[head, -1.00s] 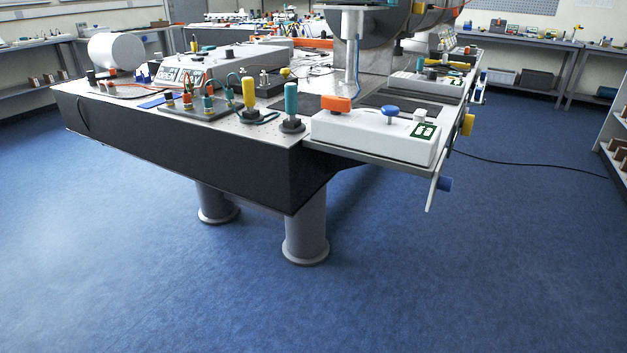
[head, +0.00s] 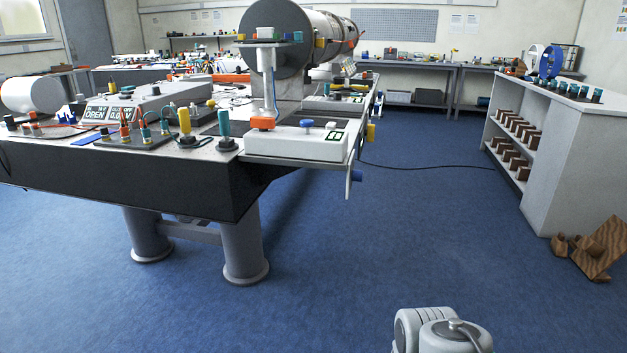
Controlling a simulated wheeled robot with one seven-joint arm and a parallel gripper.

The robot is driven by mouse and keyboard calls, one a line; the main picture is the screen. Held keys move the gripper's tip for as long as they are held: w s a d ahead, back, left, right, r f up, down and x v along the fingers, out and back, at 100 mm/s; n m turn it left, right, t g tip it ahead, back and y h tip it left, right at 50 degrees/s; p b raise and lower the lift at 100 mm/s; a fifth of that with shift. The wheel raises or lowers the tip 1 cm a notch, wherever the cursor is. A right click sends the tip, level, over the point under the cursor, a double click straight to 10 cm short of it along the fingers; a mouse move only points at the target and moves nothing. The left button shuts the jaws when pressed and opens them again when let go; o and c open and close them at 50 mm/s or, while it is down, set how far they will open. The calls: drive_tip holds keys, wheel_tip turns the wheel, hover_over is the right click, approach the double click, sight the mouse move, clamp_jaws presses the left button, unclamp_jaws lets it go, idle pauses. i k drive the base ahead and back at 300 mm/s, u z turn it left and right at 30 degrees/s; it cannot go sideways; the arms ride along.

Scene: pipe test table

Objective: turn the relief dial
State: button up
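The test table (head: 120,190) stands at the left and middle of the head view. A white box (head: 290,146) at its near right corner carries an orange knob (head: 263,122), a blue knob (head: 306,123) and a small green-and-white label. A blue knob (head: 356,175) and a yellow knob (head: 371,132) stick out from the right side. A yellow handle (head: 185,122) and a teal handle (head: 224,126) stand left of the box. I cannot tell which control is the relief dial. Part of my arm shows at the bottom; my gripper is out of view.
A big grey pipe (head: 276,30) rises over the table. A white shelf unit (head: 568,140) stands at the right, with brown wooden pieces (head: 600,252) on the floor beside it. A black cable (head: 430,166) crosses the floor. The blue floor between table and shelf is otherwise open.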

sight(358, 175)
drive_tip(key=k, duration=0.5)
drive_tip(key=u, duration=0.65)
drive_tip(key=i, duration=1.05)
drive_tip(key=u, duration=0.2)
